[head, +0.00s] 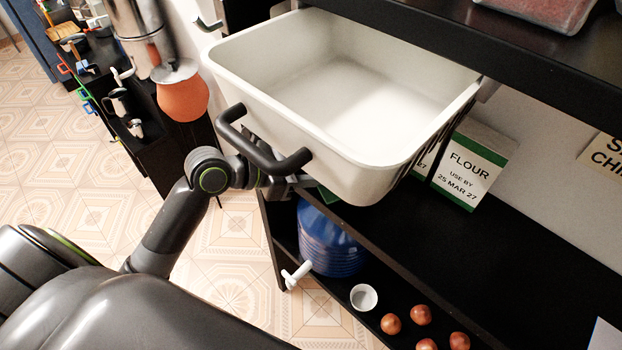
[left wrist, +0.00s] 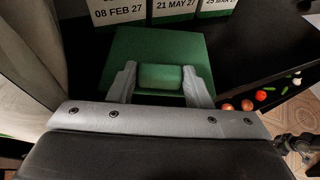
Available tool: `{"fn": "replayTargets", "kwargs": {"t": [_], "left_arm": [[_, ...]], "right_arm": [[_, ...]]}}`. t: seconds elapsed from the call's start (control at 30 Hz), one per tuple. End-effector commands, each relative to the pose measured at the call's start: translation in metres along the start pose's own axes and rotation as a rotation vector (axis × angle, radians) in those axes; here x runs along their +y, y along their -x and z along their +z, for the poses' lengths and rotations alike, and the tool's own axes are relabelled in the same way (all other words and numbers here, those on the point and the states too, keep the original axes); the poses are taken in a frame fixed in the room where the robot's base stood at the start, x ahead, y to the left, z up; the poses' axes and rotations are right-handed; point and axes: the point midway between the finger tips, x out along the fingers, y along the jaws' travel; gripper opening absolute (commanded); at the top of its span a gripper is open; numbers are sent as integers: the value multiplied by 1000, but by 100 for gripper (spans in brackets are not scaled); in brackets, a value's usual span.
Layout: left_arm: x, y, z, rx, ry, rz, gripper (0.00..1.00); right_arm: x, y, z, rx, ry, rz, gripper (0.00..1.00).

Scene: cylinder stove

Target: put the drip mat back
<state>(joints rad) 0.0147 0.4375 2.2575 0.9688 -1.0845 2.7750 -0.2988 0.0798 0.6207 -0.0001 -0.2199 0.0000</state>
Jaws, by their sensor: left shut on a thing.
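The drip mat (left wrist: 160,47) appears to be the flat green slab in the left wrist view, with a raised green grip block on its near side. My left gripper (left wrist: 160,85) is shut on that block, one grey finger on each side. In the head view only a small green bit of the mat (head: 329,195) shows below the white tub. The tub hides most of my left gripper there. The mat is over or on the black shelf, in front of the boxes; I cannot tell whether it touches the shelf. My right gripper is not seen.
A white tub (head: 345,120) with a dark handle (head: 262,150) juts out above my left gripper. Flour boxes (head: 472,165) stand at the shelf's back. A blue barrel (head: 328,242) with a white tap, a white cup (head: 364,297) and several reddish round items (head: 421,315) are lower down.

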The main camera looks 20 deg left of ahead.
Motion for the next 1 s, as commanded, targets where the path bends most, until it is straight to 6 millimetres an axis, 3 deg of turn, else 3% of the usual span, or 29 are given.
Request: {"fn": "replayTargets", "kwargs": {"t": [0.17, 0.63, 0.67, 0.8, 1.0], "left_arm": [[0, -12, -30, 0, 7, 0, 21], [1, -19, -36, 0, 3, 0, 21], [1, -19, -37, 0, 2, 0, 47], [1, -19, -37, 0, 1, 0, 66], [1, -19, -37, 0, 1, 0, 67]], "right_arm": [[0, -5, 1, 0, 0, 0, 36], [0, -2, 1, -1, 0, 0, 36], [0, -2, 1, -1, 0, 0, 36], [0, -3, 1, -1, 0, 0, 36], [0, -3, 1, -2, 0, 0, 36]]}}
